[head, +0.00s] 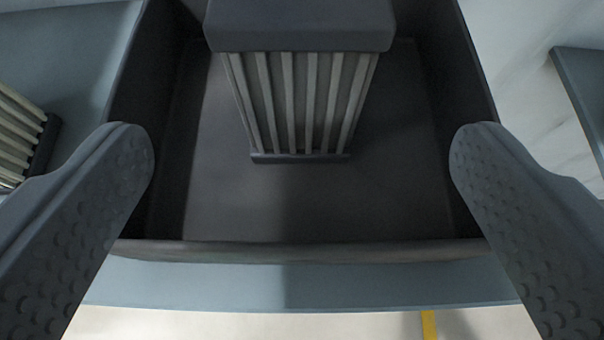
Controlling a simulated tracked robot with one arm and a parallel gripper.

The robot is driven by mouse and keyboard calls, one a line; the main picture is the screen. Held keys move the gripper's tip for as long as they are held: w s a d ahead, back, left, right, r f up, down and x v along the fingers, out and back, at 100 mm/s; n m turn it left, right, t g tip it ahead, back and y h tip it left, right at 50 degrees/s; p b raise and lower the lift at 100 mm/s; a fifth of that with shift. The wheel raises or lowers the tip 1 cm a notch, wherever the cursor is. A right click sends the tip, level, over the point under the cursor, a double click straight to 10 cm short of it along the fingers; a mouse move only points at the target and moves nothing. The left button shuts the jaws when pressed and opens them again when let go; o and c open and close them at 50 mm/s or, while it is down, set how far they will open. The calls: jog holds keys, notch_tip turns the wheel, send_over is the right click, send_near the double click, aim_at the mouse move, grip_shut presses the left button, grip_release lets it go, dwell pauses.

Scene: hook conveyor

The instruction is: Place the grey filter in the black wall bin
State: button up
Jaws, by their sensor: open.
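The grey filter (303,90), with pale vertical pleats and dark end caps, stands inside the black wall bin (300,251). Its lower cap appears to rest on the bin floor, and its top cap is cut by the upper picture edge. My gripper (302,165) is open, with one finger at each side of the picture. The fingers are wide apart and neither touches the filter. They overlap the bin's left and right sides in the view; I cannot tell their height above it.
The bin sits on a blue-grey shelf (300,286). Another pleated filter (20,140) is partly visible at the left, outside the bin. A grey-blue panel (585,90) is at the right. Pale floor with a yellow line (429,325) shows below the shelf edge.

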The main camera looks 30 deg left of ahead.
jog(key=shift+s+d+r, duration=0.15)
jog(key=shift+s+r, duration=0.05)
jog(key=shift+s, duration=0.1)
jog(key=w+d+r+m+t+h, duration=0.15)
jog(key=d+r, duration=0.25)
jog(key=r, duration=0.4)
jog(key=d+r+m+t+h, duration=0.1)
jog(key=d+r+h, duration=0.1)
jog(key=d+r, duration=0.5)
jog(key=w+d+r+m+t+h, duration=0.1)
jog(key=d+r+h, duration=0.1)
jog(key=r, duration=0.8)
jog(key=s+r+m, duration=0.1)
jog(key=s+r, duration=0.4)
jog(key=r, duration=0.3)
jog(key=s+d+r+m+t+h, duration=0.1)
jog(key=s+r, duration=0.5)
jog(key=r, duration=0.3)
jog(key=s+r+m, duration=0.1)
jog(key=s+r, duration=0.4)
jog(key=r, duration=0.4)
jog(key=shift+s+d+t, duration=0.25)
jog(key=shift+d+t, duration=0.1)
jog(key=shift+f, duration=0.1)
